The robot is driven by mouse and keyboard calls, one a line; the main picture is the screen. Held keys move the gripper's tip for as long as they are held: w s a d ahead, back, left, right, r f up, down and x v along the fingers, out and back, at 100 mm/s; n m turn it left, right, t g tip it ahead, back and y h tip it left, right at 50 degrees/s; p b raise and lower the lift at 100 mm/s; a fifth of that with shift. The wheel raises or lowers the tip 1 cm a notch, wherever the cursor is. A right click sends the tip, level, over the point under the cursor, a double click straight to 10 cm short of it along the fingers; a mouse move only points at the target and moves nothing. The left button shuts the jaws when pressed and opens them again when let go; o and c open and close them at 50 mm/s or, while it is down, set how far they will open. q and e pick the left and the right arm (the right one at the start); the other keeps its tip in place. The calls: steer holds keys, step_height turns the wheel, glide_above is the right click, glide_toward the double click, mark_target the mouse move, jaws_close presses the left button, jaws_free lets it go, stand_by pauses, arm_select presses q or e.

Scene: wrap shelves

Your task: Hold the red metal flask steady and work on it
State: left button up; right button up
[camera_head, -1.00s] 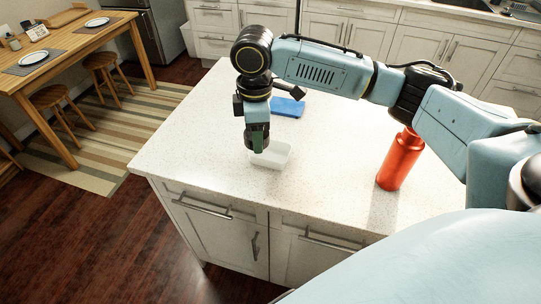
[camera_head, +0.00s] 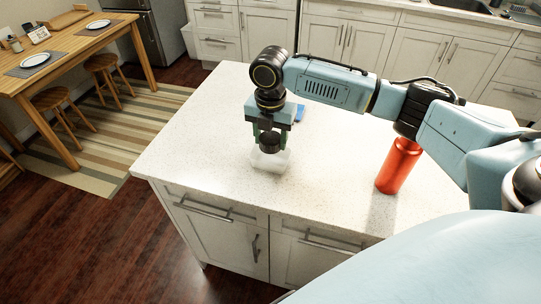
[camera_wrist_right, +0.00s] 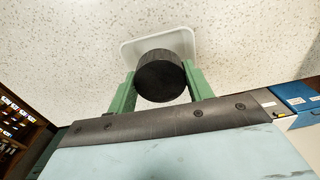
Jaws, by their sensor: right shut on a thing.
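The red metal flask (camera_head: 398,167) stands upright on the right part of the white counter; my right arm passes over its top, so I cannot tell whether it has a lid. My right gripper (camera_head: 269,138) is at the counter's left part, pointing down, shut on a round black lid (camera_wrist_right: 160,78). The lid is between the green fingers, above a small white tray (camera_head: 283,160). The tray also shows behind the lid in the wrist view (camera_wrist_right: 130,52). I cannot tell whether the lid touches the tray. My left gripper is not in view.
A blue flat item (camera_head: 300,113) lies just behind my right gripper, partly hidden. The counter (camera_head: 200,150) is clear between the tray and the flask and towards its left edge. A wooden table (camera_head: 60,55) with stools stands beyond, at the left.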

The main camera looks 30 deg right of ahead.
mark_target(270, 162)
steer(key=shift+f, duration=3.05)
steer(key=shift+f, duration=0.1)
steer(key=o, duration=0.8)
step_height(270, 162, up, 12)
steer(key=shift+r, duration=0.15)
